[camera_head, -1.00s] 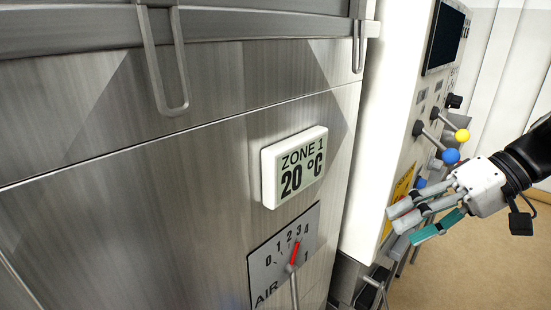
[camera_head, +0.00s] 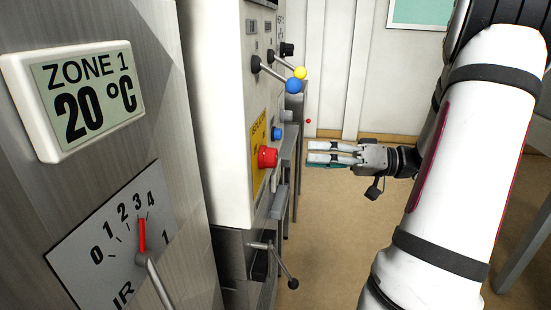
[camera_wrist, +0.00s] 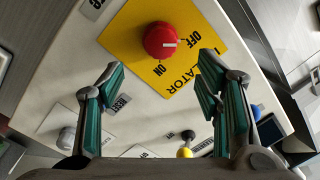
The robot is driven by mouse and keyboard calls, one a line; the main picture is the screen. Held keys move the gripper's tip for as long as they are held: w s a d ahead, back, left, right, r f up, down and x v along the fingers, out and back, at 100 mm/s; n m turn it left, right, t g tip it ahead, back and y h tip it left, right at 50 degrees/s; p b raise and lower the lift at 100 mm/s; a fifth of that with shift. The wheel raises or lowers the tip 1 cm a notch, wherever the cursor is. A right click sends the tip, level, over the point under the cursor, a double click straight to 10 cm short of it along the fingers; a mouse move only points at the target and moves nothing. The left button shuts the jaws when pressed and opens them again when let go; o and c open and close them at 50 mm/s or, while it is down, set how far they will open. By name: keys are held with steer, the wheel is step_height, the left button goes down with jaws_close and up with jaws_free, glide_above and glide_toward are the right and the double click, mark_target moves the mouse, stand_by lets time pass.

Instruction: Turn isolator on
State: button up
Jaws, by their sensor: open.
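The isolator is a red round knob (camera_head: 267,157) on a yellow plate (camera_head: 257,172), on the side of the white control cabinet. In the wrist view the knob (camera_wrist: 167,41) sits at the top centre, and its white mark points right, toward the OFF lettering. ON is printed below the knob. My gripper (camera_head: 309,154) is open and empty, to the right of the knob and pointing at it, with a visible gap. In the wrist view its fingers (camera_wrist: 160,67) are spread wide, below the knob in the picture.
Levers with a blue ball (camera_head: 293,86) and a yellow ball (camera_head: 300,72) stick out above the knob. A blue button (camera_head: 277,133) lies between. A crank handle (camera_head: 292,283) juts out below. The Zone 1 display (camera_head: 75,98) is at left. Open floor lies right of the cabinet.

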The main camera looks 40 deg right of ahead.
mark_target(277, 157)
steer(key=x, duration=0.9)
steer(key=shift+a, duration=0.1)
steer(key=c, duration=1.2)
